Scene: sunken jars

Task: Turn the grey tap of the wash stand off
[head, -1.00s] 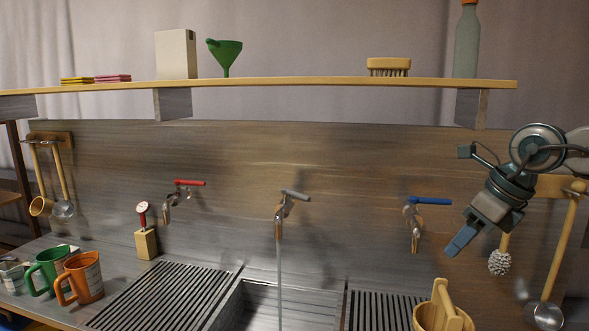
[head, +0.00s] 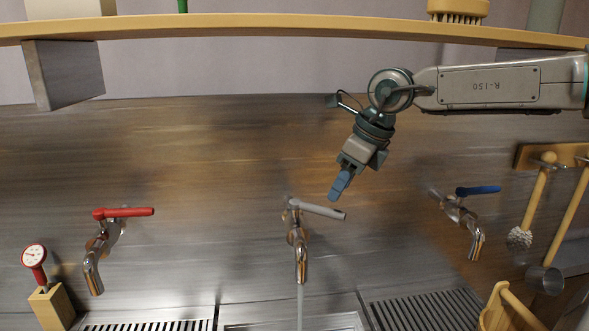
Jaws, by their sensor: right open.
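The grey tap (head: 299,240) is on the metal back wall in the middle of the head view, between a red-handled tap and a blue-handled tap. Its grey lever (head: 321,210) points to the right and slightly down. A stream of water (head: 299,306) falls from its spout. My right gripper (head: 340,184) is open and empty, just above the right end of the grey lever, with a small gap in the picture. Its fingers point down and to the left. My left gripper is not in view.
The red-handled tap (head: 106,245) is at left and the blue-handled tap (head: 464,216) at right. A wooden shelf (head: 290,27) runs above. A dial thermometer (head: 35,258) stands in a wooden block at lower left.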

